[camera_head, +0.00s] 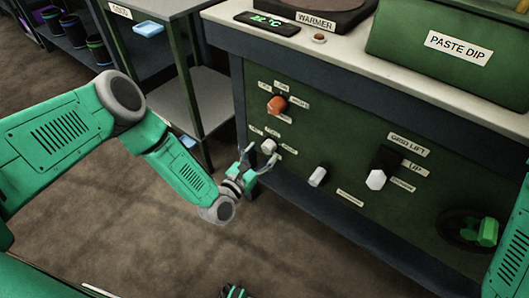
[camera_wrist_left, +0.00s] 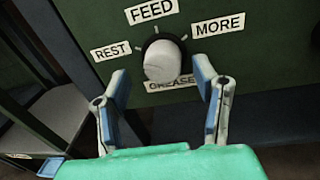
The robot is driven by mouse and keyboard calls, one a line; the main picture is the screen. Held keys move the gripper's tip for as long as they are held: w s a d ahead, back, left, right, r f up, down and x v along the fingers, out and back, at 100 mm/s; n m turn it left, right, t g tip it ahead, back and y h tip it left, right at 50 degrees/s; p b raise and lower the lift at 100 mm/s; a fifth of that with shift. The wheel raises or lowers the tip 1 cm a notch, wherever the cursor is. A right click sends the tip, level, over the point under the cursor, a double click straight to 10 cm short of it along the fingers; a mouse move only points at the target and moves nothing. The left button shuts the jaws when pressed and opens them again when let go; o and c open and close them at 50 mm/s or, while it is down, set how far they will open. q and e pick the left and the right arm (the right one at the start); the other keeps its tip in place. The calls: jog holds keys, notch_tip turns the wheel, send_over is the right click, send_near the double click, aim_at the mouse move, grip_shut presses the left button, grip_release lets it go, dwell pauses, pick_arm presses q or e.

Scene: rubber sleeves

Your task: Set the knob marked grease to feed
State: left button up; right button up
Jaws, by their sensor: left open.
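The grease knob (camera_wrist_left: 163,60) is a pale, rounded knob on the dark green panel, with the label "GREASE" (camera_wrist_left: 171,84) under it. Around it are the labels REST (camera_wrist_left: 111,51) at left, FEED (camera_wrist_left: 151,10) at top and MORE (camera_wrist_left: 217,24) at right. I cannot tell clearly which mark the knob points to. The knob also shows in the head view (camera_head: 268,146). My left gripper (camera_head: 258,158) is open in front of it. In the left wrist view the fingers of this gripper (camera_wrist_left: 162,76) stand either side of the knob, apart from it.
On the same panel are an orange knob (camera_head: 277,105) above, a white knob (camera_head: 318,176) to the right, and a grid lift switch (camera_head: 376,180). A green handle (camera_head: 486,232) sits in a dark recess at right. A shelf rack (camera_head: 196,95) stands left of the panel.

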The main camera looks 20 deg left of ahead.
pick_arm(q)
jog(key=shift+w+d+r, duration=0.1)
jog(key=shift+w+d, duration=0.55)
jog(key=shift+w, duration=0.25)
jog(key=shift+a, duration=0.35)
jog(key=shift+c, duration=0.5)
jog(key=c, duration=1)
jog(key=shift+d, duration=0.1)
jog(key=shift+c, duration=0.2)
pick_arm(e)
jog(key=shift+d+f, duration=0.3)
jog(key=shift+f, duration=0.05)
